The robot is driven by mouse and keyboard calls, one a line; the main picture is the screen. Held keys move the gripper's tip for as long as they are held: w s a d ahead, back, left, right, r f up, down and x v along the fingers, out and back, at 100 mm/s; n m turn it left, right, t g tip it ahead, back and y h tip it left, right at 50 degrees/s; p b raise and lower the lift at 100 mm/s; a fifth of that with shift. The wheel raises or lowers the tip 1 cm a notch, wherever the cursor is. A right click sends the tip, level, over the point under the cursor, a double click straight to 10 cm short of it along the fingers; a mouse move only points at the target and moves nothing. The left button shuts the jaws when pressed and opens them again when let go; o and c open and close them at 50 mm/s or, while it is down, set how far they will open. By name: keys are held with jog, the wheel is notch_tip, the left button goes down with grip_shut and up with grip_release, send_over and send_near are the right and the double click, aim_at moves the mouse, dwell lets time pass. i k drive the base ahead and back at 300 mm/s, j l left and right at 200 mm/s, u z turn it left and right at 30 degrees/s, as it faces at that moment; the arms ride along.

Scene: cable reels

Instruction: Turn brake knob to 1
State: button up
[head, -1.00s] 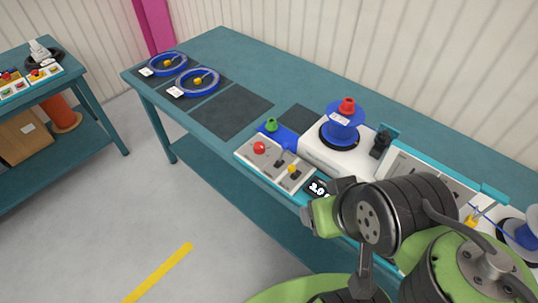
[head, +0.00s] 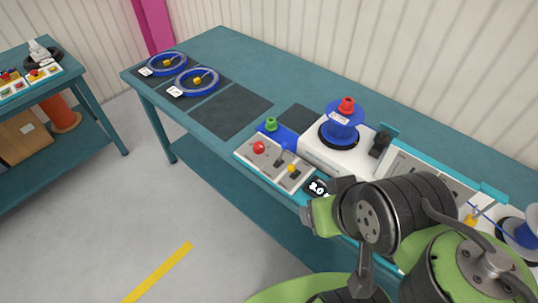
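In the head view a light control panel (head: 270,166) lies at the front edge of the teal bench (head: 289,73). It carries a red knob (head: 259,147), a lever (head: 284,150) and a yellow-topped control (head: 292,169). I cannot tell which control is the brake knob, and no scale marks are readable. A blue reel (head: 340,128) with a red top sits on the white machine (head: 318,150). My green and black arm covers the lower right; my gripper's fingers do not show.
Two blue cable coils (head: 198,82) (head: 167,64) lie on dark mats at the bench's far left. An empty dark mat (head: 232,110) is nearer the panel. A second reel (head: 526,236) is partly cut off at right. Another teal bench (head: 62,108) stands left across clear floor.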

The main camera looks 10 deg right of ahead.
aim_at(259, 148)
jog(key=i+j, duration=0.2)
jog(key=j, duration=0.2)
jog(key=i+j, duration=0.2)
jog(key=j, duration=0.2)
jog(key=i+j, duration=0.15)
jog(key=j, duration=0.25)
jog(key=i+j, duration=0.2)
jog(key=j, duration=0.2)
